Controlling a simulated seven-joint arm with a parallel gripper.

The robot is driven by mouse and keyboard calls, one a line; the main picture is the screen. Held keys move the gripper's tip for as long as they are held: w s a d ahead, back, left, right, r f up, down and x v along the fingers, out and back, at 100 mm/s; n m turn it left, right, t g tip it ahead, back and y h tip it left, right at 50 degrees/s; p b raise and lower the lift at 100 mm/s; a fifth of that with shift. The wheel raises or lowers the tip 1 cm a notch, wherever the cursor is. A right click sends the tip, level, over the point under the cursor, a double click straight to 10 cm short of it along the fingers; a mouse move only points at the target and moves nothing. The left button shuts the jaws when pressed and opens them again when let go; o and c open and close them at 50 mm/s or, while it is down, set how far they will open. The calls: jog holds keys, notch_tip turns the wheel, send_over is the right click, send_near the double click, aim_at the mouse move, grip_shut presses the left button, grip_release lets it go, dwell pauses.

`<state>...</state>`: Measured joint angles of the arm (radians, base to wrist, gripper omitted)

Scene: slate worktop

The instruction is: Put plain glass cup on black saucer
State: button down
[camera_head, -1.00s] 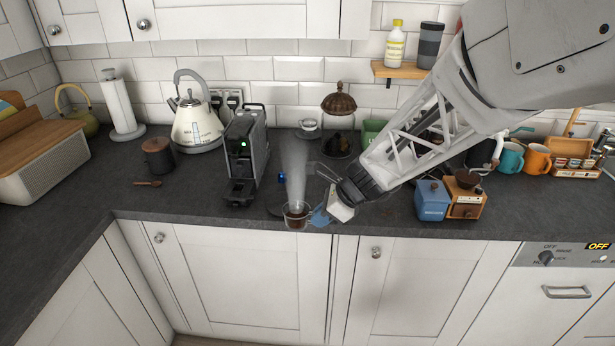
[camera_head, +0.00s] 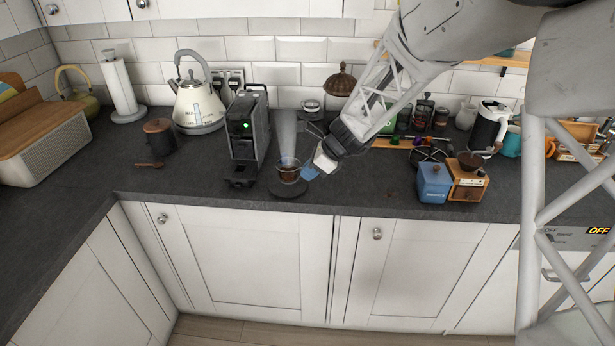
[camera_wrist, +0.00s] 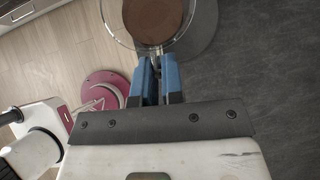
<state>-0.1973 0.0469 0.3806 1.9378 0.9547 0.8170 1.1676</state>
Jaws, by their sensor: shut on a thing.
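The plain glass cup (camera_head: 288,173) holds dark brown liquid and is upright over the black saucer (camera_head: 287,190) near the worktop's front edge. I cannot tell whether the cup touches the saucer. My gripper (camera_head: 309,173) comes from the right, its blue fingers shut on the cup's right side, apparently at the handle. In the wrist view, the cup's glass rim (camera_wrist: 113,32) is cut by the top edge, just beyond the shut fingers (camera_wrist: 156,78). Part of the dark saucer (camera_wrist: 207,38) shows there behind the cup, to the right.
A coffee machine (camera_head: 248,135) stands close to the left of the saucer. A blue box (camera_head: 434,182) and a wooden grinder (camera_head: 467,180) stand to the right. A cream kettle (camera_head: 198,105) is at the back left. The worktop between saucer and blue box is mostly clear.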

jog(key=shift+w+a+f, duration=0.1)
jog(key=shift+w+a, duration=0.1)
jog(key=shift+w, duration=0.35)
jog(key=shift+w+a, duration=0.2)
jog(key=shift+w, duration=0.3)
jog(key=shift+f, duration=1.75)
jog(key=shift+f, duration=0.15)
jog(key=c, duration=1.2)
grip_release()
jog(key=shift+c, duration=0.2)
jog(key=shift+r, duration=0.2)
jog(key=v, duration=1.2)
jog(key=shift+s, duration=0.1)
